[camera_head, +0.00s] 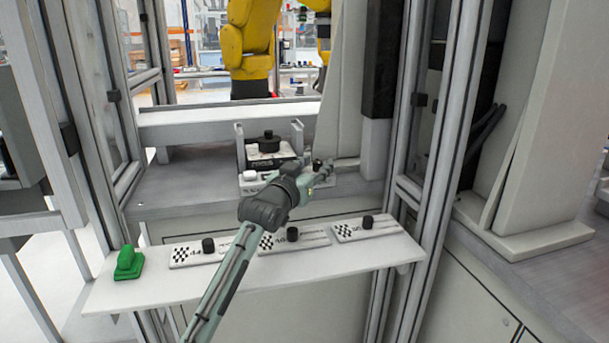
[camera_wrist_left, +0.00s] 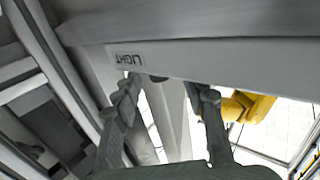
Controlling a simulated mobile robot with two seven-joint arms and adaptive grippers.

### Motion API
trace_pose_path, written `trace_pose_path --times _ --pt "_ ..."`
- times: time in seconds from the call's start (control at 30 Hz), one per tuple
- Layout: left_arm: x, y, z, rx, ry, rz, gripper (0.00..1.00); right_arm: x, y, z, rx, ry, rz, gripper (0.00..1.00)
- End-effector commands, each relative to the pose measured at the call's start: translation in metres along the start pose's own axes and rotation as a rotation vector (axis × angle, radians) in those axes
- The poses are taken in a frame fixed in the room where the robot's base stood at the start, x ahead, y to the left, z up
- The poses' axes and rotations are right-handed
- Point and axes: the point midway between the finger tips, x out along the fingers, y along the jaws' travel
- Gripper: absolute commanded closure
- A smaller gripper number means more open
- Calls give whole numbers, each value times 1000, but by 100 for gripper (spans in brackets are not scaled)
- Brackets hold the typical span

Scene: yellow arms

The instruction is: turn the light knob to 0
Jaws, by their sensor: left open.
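In the head view my left gripper (camera_head: 321,172) reaches over the shelf to the bench behind it. A small black knob (camera_head: 317,163) shows at its fingers, and I cannot tell whether they touch it. In the left wrist view a pale plate (camera_wrist_left: 200,56) carries the word LIGHT, upside down. My left gripper (camera_wrist_left: 165,88) is open there, with its two fingers apart below the plate. A small dark piece, perhaps the light knob (camera_wrist_left: 158,78), shows at the plate's lower edge between the fingers. The knob's setting cannot be read. My right gripper is not in view.
The white shelf (camera_head: 130,293) in front holds several labelled plates with black knobs (camera_head: 208,245) and a green object (camera_head: 129,263). A box with a black knob (camera_head: 268,141) stands left of the gripper. Grey frame posts (camera_head: 412,150) rise to the right. A yellow arm (camera_head: 247,40) stands behind.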

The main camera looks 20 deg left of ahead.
Motion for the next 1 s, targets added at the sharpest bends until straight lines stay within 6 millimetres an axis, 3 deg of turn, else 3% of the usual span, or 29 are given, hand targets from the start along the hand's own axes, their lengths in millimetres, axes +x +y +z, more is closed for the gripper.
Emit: trace_pose_path --times 0.2,0.43,0.6,1.0 --pt "-49 0 1 1 0 0 58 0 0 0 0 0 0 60" --pt "-88 0 1 0 -2 -1 58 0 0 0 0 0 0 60" --pt "-99 0 1 0 -1 0 58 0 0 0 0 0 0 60" --pt "-100 0 0 0 -1 0 58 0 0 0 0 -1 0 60"
